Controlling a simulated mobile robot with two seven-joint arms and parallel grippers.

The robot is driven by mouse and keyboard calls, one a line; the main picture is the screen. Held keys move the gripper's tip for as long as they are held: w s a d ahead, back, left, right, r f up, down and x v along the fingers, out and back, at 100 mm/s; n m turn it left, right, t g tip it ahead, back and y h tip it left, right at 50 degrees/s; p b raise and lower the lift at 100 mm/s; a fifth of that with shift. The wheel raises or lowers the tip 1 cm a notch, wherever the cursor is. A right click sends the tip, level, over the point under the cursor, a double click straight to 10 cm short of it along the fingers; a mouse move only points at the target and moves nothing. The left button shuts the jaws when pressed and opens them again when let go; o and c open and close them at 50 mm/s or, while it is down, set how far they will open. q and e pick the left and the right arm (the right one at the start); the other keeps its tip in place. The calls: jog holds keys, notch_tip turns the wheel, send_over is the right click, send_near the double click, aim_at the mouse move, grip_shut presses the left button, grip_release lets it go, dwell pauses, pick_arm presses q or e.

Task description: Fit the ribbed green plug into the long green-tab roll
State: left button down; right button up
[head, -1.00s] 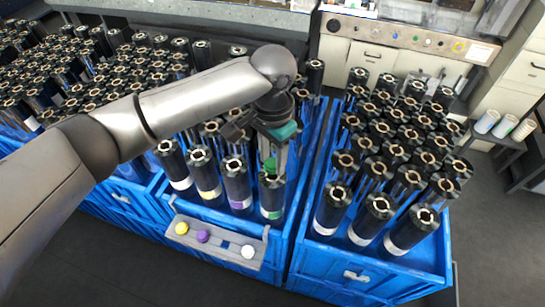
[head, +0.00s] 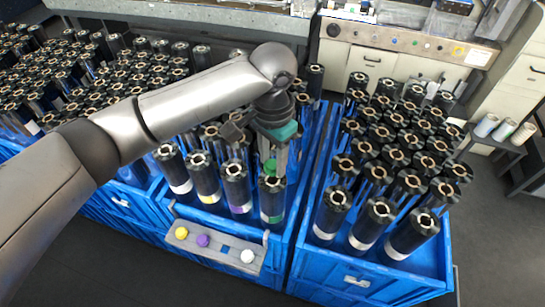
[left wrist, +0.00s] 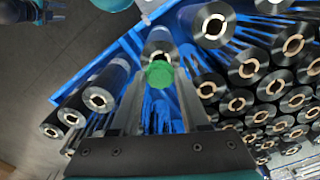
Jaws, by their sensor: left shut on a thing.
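My left gripper (head: 272,164) is shut on the ribbed green plug (head: 269,167). In the left wrist view the plug (left wrist: 160,73) sits between the fingertips, ribbed side toward the camera. The green-tab roll (head: 272,203) is a dark upright roll with a green band, at the right end of the front row in the middle blue crate. The plug is above this roll's top, apart from it in the head view. In the left wrist view a roll with a hollow core (left wrist: 160,42) shows just beyond the plug, partly hidden. A dark part at the top left there may be my right gripper (left wrist: 48,12).
A grey rack (head: 216,247) on the crate front holds a yellow, a purple and a white plug, with a gap between purple and white. Rolls with white, yellow and purple bands stand left of the green-tab roll. Another blue crate (head: 340,277) full of rolls stands right.

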aim_at(273, 164)
pick_arm(q)
jog(key=c, duration=0.7)
grip_release()
jog(key=shift+r, duration=5.5)
